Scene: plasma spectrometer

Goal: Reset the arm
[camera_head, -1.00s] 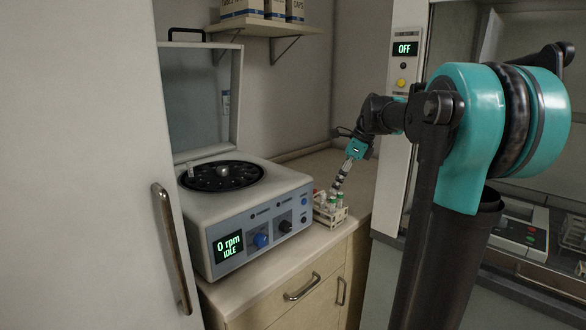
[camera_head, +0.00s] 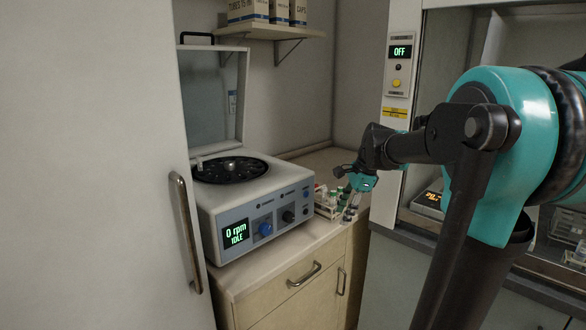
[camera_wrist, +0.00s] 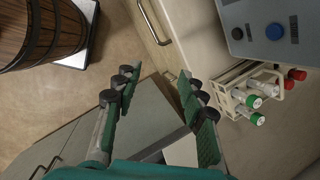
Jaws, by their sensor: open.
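The rack (camera_wrist: 237,92) is to the right of the fingers there, holding several tubes with green, white and red caps. My arm (camera_head: 430,150) reaches in from the right of the head view.
A centrifuge (camera_head: 262,208) with its lid raised stands on the counter, reading 0 rpm IDLE. A cabinet door with a handle (camera_head: 186,232) is at the left. A fume hood panel (camera_head: 400,62) reads OFF.

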